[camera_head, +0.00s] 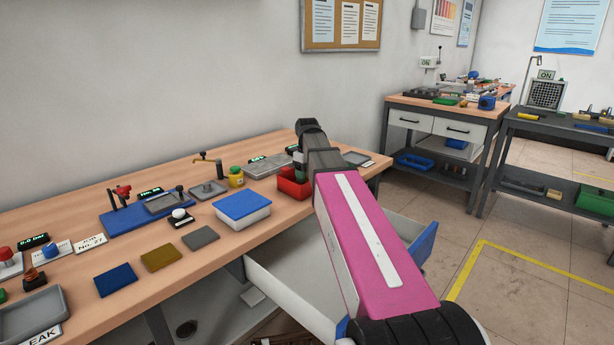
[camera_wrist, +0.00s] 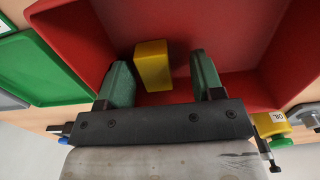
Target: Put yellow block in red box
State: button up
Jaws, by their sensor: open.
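The red box (camera_head: 288,188) stands on the wooden workbench near its far right end, and its red walls fill much of the wrist view (camera_wrist: 75,35). The yellow block (camera_wrist: 153,68) is inside the red box in the wrist view. The frames do not show clearly whether it rests on the box floor. My gripper (camera_wrist: 161,62) is open, its two green fingers reaching into the box on either side of the block. The block is nearer the left finger, with a clear gap to the right finger. In the head view the block is hidden.
A blue-lidded white box (camera_head: 242,208) and a yellow container (camera_head: 236,178) stand left of the red box. A grey tray (camera_head: 266,166) lies behind it. An open white drawer (camera_head: 290,285) juts out below the bench. Colored plates (camera_head: 160,256) lie toward the front left.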

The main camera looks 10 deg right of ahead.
notch_tip(320, 180, up, 10)
jog(key=shift+r, duration=0.25)
dwell(0.6)
